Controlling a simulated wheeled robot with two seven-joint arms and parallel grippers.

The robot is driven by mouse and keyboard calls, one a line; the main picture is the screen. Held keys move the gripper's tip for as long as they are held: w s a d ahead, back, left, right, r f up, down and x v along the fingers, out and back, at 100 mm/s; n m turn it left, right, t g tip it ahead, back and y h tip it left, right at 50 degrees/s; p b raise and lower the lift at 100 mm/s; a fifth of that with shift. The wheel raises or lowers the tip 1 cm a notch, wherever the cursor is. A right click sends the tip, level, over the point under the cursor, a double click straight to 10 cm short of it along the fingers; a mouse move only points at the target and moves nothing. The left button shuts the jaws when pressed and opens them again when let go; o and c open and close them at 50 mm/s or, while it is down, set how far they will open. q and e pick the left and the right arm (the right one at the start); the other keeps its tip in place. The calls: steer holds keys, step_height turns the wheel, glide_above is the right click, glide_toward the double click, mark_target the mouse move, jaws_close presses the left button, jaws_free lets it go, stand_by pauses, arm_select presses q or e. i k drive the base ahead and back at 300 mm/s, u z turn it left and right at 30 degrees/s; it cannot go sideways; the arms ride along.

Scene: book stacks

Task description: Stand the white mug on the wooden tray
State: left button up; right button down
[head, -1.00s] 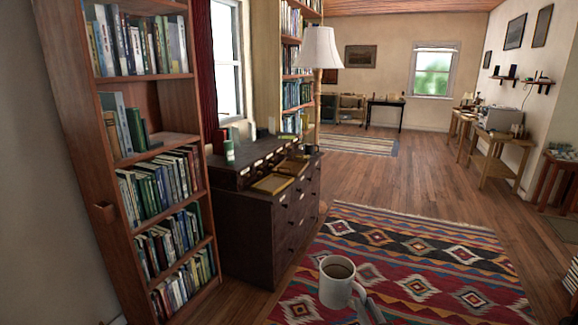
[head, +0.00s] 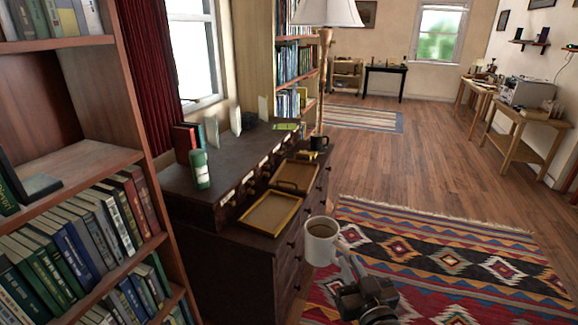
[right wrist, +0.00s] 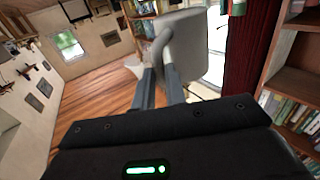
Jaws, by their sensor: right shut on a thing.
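The white mug (head: 320,246) is upright in the head view, with something brown inside, held in the air just right of the dark cabinet's front edge. My right gripper (head: 347,262) is shut on its handle side; the right wrist view also shows the mug (right wrist: 196,48) beyond the fingers (right wrist: 159,84). A wooden tray (head: 271,213) with a raised rim lies on the cabinet top, left of the mug and apart from it. A second, similar tray (head: 298,176) lies just behind it. My left gripper is out of view.
The dark cabinet (head: 200,215) carries a green cylinder (head: 201,170), some upright books and a black mug (head: 319,143). A lamp (head: 326,70) rises behind it. A bookcase (head: 95,165) stands close at the left. The patterned rug (head: 440,250) on the right is clear.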

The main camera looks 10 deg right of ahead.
mark_target(299, 179)
steer(key=i, duration=0.2)
steer(key=z, duration=2.4)
steer(key=i, duration=1.7)
steer(key=u, duration=3.8)
steer(key=i, duration=0.2)
